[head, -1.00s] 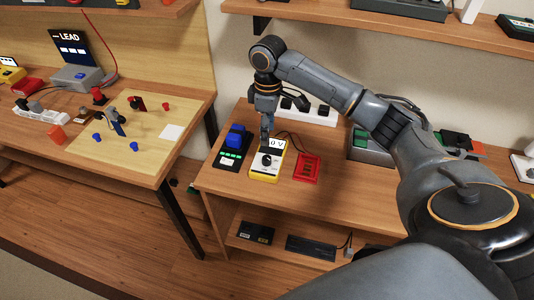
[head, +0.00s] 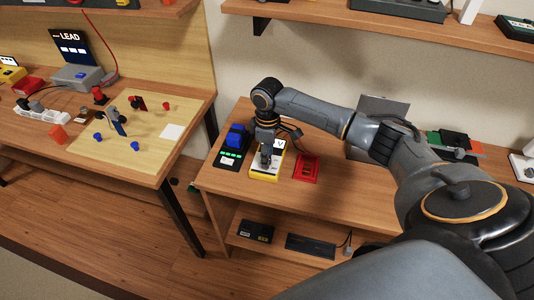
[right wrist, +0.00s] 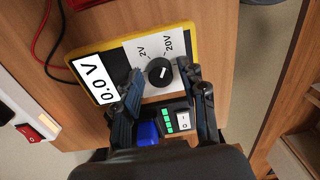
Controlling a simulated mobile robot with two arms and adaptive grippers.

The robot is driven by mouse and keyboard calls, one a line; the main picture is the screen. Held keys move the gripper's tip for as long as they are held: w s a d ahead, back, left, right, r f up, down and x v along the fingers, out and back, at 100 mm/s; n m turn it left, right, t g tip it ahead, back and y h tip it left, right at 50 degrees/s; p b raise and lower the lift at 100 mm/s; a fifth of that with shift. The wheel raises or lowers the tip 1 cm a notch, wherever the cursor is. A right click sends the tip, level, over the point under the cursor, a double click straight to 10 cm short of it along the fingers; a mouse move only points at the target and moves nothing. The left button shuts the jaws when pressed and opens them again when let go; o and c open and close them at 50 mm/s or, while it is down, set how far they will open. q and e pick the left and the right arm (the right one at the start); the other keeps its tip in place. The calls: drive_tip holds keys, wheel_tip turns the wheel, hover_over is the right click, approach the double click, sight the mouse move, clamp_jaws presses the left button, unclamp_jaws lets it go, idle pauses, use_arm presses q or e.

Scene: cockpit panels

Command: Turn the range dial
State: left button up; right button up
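The range dial (right wrist: 160,71) is a round black knob on a yellow-edged multimeter (right wrist: 186,29). The meter also shows on the right-hand table in the head view (head: 266,176). Its screen (right wrist: 93,80) reads 0.0 V, and 2V and 20V are printed beside the dial. The dial bears a white mark. My right gripper (right wrist: 164,73) is open, pointing down over the meter, with its fingertips on either side of the dial and apparent gaps between. In the head view the right gripper (head: 266,160) hides the dial. My left gripper is out of view.
A black device with a blue knob (head: 235,138) stands close left of the meter. A red device (head: 305,168) lies to its right. Cables run behind the meter. The table front right of the red device is clear.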

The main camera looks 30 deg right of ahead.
clamp_jaws()
